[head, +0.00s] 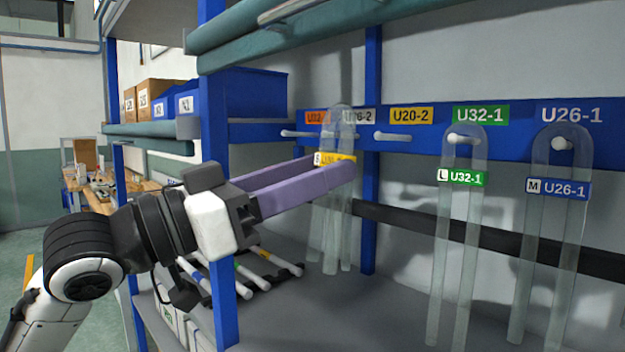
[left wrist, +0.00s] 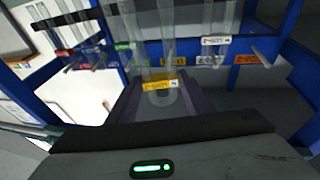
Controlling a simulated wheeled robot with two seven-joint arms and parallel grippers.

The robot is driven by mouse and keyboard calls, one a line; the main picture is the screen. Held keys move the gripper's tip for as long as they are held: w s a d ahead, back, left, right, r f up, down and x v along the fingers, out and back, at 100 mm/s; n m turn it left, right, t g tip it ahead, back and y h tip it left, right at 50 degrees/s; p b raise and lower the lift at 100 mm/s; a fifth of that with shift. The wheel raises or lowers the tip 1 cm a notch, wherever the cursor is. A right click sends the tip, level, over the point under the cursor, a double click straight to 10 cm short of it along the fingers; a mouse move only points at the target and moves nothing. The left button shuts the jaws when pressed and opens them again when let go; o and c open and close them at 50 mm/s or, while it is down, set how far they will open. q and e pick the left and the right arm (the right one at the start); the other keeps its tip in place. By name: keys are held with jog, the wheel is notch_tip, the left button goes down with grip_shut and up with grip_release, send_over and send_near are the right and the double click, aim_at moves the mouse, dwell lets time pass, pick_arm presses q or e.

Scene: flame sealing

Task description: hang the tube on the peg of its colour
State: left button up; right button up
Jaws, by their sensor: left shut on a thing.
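My left gripper (head: 340,175) is shut on a clear U-shaped tube with a yellow label (head: 335,159). The tube is upright, its bend above the jaws and its legs hanging below. In the left wrist view the yellow label (left wrist: 160,85) sits between the fingers. The peg under the yellow U20-2 plate (head: 411,116) is bare; this yellow peg (head: 392,136) is to the right of the held tube in the head view. The held tube overlaps the white U26-2 plate (head: 358,116) in the picture. My right gripper is not in view.
A green-labelled tube (head: 463,220) and a blue-labelled tube (head: 559,230) hang on their pegs to the right. A white-labelled tube (left wrist: 215,42) shows beside the held one. The orange peg (head: 300,134) is bare. A blue shelf post (head: 215,200) stands near my arm.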

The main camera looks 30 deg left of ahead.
pick_arm(q)
jog(key=shift+w+d+p, duration=0.2)
jog(key=shift+w, duration=0.35)
jog(key=shift+w+d+p, duration=0.15)
jog(key=shift+w+d, duration=0.05)
jog(key=shift+w, duration=0.3)
jog(key=shift+w+d+f, duration=0.1)
jog(key=shift+w+d, duration=0.1)
jog(key=shift+w, duration=0.5)
jog(key=w+d+f+p, duration=0.1)
jog(key=w+d, duration=0.1)
jog(key=w, duration=0.5)
jog(key=shift+d+f, duration=0.15)
jog(key=shift+d, duration=0.15)
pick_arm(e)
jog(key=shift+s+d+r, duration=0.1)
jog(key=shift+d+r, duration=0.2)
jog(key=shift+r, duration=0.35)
pick_arm(q)
jog(key=shift+w, duration=0.1)
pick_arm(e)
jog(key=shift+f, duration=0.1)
pick_arm(q)
jog(key=shift+p, duration=0.35)
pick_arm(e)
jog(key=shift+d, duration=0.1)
